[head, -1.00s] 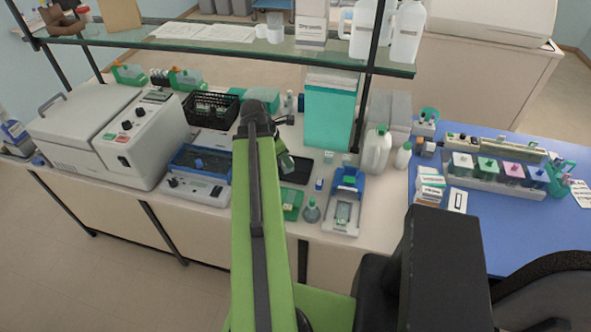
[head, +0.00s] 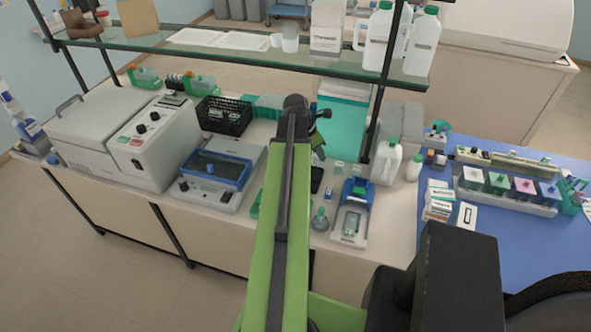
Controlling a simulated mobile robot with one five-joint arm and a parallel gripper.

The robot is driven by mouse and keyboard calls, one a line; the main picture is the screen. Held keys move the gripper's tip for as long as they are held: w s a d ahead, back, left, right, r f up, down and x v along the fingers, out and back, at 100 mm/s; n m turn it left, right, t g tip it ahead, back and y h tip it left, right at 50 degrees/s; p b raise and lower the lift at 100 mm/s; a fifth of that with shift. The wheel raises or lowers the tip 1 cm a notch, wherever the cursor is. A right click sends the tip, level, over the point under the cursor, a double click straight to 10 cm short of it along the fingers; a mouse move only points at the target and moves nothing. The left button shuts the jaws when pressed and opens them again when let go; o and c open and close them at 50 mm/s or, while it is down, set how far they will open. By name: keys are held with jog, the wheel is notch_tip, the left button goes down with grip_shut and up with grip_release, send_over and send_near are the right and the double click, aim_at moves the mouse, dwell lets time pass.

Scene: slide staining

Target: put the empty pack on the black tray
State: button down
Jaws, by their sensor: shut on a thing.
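My gripper (head: 318,141) shows small and dark just right of the far end of my green arm. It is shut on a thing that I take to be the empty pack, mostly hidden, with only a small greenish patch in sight. The black tray (head: 317,181) lies on the bench, just below the gripper in the picture. My arm covers its left part. The gripper appears above and behind the tray; the exact gap cannot be told.
A teal bin (head: 343,129) stands close behind the gripper. A blue-and-white device (head: 352,212) and a small flask (head: 320,220) are near the bench front. A black basket (head: 224,116) is left. The glass shelf (head: 240,52) spans the back.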

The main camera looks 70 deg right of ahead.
jog(key=w+d+f+b, duration=0.1)
jog(key=w+f+b, duration=0.2)
jog(key=w+d+f+b, duration=0.1)
jog(key=w+f+b, duration=0.2)
jog(key=f, duration=0.1)
jog(key=w+d+f+b, duration=0.1)
jog(key=w+f+b, duration=0.2)
jog(key=shift+w+f, duration=0.25)
jog(key=shift+f, duration=0.05)
jog(key=shift+r, duration=0.25)
jog(key=shift+f, duration=0.2)
jog(key=c, duration=1.2)
grip_release()
jog(key=shift+o, duration=0.2)
